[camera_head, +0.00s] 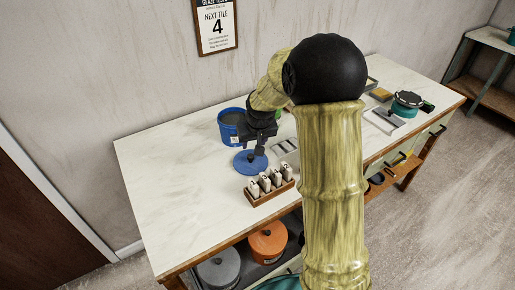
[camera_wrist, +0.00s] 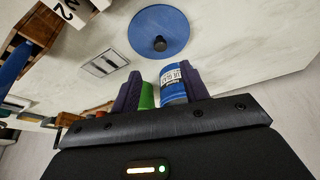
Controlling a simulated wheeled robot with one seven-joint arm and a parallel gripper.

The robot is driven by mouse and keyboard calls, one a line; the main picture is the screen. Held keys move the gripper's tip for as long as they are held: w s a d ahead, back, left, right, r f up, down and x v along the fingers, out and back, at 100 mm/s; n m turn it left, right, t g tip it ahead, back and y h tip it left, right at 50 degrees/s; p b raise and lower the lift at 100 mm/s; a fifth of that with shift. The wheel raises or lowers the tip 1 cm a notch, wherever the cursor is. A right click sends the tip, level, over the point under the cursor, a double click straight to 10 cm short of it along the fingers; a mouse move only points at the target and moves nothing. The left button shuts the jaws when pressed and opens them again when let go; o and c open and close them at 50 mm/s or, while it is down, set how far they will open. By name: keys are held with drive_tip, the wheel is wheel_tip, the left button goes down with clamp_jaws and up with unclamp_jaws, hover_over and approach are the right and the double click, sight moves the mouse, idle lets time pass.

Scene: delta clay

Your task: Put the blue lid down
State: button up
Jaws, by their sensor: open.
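The blue lid (camera_head: 250,163) lies flat on the white worktop in front of the blue pot (camera_head: 231,126), which stands open. My gripper (camera_head: 258,151) is just over the lid's right part in the head view. In the wrist view the lid (camera_wrist: 158,31) shows whole with its dark knob upward, beyond the fingertips. My gripper (camera_wrist: 160,72) is open there, with no lid between its purple fingers. The labelled blue pot (camera_wrist: 173,85) shows behind the gap, and my fingers and palm hide part of it.
A wooden rack (camera_head: 268,189) of numbered pieces stands just in front of the lid. A grey plate with slots (camera_head: 286,147) lies right of it. A teal pot (camera_head: 406,104) stands far right. The worktop's left part is clear. Orange (camera_head: 268,243) and grey (camera_head: 219,270) pots sit below.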

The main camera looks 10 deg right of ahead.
drive_tip(key=s+g, duration=0.1)
drive_tip(key=s, duration=2.3)
drive_tip(key=shift+s+r+g, duration=0.2)
drive_tip(key=shift+r+g, duration=0.2)
drive_tip(key=shift+r, duration=0.05)
drive_tip(key=p+v, duration=0.3)
drive_tip(key=shift+w+a+r, duration=0.1)
drive_tip(key=shift+w, duration=0.25)
drive_tip(key=shift+w, duration=0.1)
